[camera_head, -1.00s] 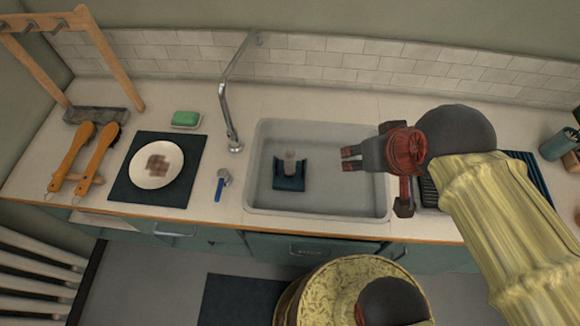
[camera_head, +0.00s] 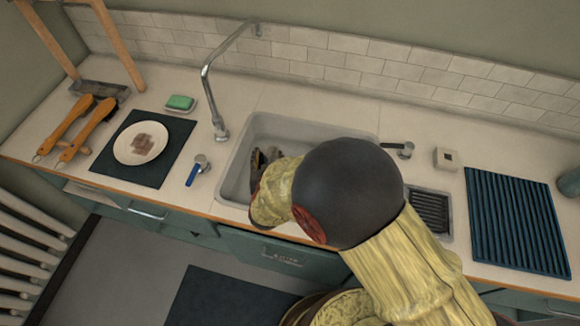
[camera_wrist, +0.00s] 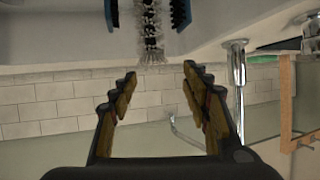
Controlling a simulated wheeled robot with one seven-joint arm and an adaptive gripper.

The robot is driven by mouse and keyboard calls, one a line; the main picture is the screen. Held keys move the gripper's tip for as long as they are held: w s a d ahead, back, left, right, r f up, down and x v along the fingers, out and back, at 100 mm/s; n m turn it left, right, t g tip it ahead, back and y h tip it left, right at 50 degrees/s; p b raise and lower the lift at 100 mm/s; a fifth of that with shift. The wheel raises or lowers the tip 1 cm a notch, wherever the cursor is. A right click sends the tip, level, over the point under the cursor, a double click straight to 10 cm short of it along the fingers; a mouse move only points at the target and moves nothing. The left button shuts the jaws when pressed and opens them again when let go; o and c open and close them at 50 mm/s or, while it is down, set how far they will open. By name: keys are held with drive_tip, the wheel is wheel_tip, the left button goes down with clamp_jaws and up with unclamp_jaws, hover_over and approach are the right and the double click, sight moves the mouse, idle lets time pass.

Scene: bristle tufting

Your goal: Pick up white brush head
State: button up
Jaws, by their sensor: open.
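The white brush head (camera_wrist: 151,30) shows at the top of the wrist view, with pale bristles around a darker core, partly cut off by the frame edge. It stands between the two blue sides of its holder (camera_wrist: 181,13). My gripper (camera_wrist: 160,75) is open and empty, its jagged fingers pointing toward the brush head with a gap before it. In the head view my gripper (camera_head: 264,160) is down in the sink (camera_head: 330,126), mostly behind my own arm. The brush head and its holder are hidden there.
A tall faucet (camera_head: 208,90) rises behind the sink's left side. A plate (camera_head: 141,143), green soap (camera_head: 180,102) and wooden-handled brushes (camera_head: 90,129) lie further left. A ribbed blue mat (camera_head: 515,222) lies right.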

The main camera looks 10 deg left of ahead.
sight(272, 155)
drive_tip(key=shift+s+d+f, duration=0.2)
drive_tip(key=shift+d+f, duration=0.05)
drive_tip(key=shift+f, duration=0.35)
drive_tip(key=shift+s+d+f, duration=0.2)
drive_tip(key=shift+f, duration=0.35)
drive_tip(key=b+x, duration=0.1)
drive_tip(key=x, duration=0.1)
drive_tip(key=b+x, duration=0.1)
drive_tip(key=x, duration=0.1)
drive_tip(key=b+x, duration=0.1)
drive_tip(key=x, duration=0.2)
drive_tip(key=shift+d+f, duration=0.15)
drive_tip(key=shift+d, duration=0.15)
drive_tip(key=shift+w+a+t, duration=0.1)
drive_tip(key=shift+w+t, duration=0.2)
drive_tip(key=shift+c, duration=0.5)
drive_tip(key=c, duration=1.1)
clamp_jaws()
